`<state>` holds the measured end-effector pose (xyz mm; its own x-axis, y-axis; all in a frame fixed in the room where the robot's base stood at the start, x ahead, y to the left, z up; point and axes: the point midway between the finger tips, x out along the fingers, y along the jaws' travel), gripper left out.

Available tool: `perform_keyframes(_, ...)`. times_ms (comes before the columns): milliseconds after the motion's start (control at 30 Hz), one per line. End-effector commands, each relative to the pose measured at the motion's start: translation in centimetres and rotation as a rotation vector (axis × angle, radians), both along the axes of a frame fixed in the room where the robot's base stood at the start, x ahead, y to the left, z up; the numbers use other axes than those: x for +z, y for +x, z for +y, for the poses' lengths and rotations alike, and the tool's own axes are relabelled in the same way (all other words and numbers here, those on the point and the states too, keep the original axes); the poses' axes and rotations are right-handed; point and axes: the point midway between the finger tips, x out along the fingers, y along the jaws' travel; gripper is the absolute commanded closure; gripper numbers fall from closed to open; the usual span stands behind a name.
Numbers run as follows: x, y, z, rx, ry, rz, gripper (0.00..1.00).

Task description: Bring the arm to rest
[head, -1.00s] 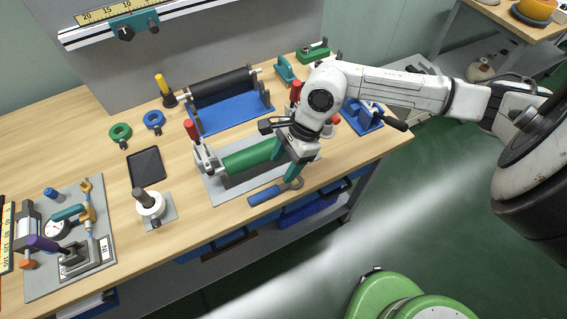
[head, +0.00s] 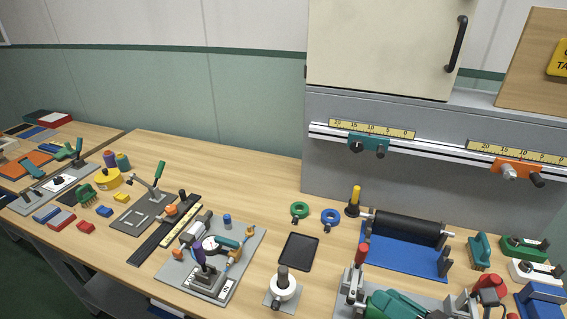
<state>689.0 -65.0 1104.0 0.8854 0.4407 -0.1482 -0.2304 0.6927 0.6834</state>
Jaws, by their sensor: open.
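My gripper and arm cannot be made out in the head view now. The felt tube fixture stands at the bottom right, cut by the lower edge. Its green roller (head: 396,306) shows only in part. A red-handled clamp (head: 359,255) stands upright at its left end. Another red handle (head: 490,283) shows near its right end. What lies below this edge is hidden.
A black roller (head: 408,228) on a blue stand (head: 400,256) is behind the fixture. A black tray (head: 299,251) and a white round part (head: 284,287) are left of it. A grey gauge plate (head: 240,277) stands farther left. Bare wood lies behind the plate.

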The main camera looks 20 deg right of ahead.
Motion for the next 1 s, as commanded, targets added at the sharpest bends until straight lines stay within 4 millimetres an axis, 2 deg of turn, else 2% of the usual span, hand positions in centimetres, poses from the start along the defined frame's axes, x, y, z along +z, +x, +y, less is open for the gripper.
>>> perform_keyframes(33,1.1,0.5,-1.1,-0.111,0.132,-0.011,0.43)
perform_keyframes(100,2.1,1.1,-3.1,-0.268,0.32,-0.012,0.43)
perform_keyframes(233,2.0,1.3,-7.1,-0.553,0.666,0.012,0.43)
perform_keyframes(333,0.4,0.8,-9.6,-0.761,0.928,0.059,0.43)
perform_keyframes(467,-3.1,-0.4,-11.3,-1.015,1.247,0.16,0.43)
perform_keyframes(567,-6.3,-1.5,-10.9,-1.195,1.469,0.273,0.43)
perform_keyframes(700,-10.0,-2.8,-8.3,-1.404,1.711,0.468,0.43)
perform_keyframes(833,-12.0,-3.8,-5.2,-1.542,1.841,0.652,0.43)
perform_keyframes(1000,-13.0,-4.8,-1.2,-1.673,1.926,0.881,0.43)
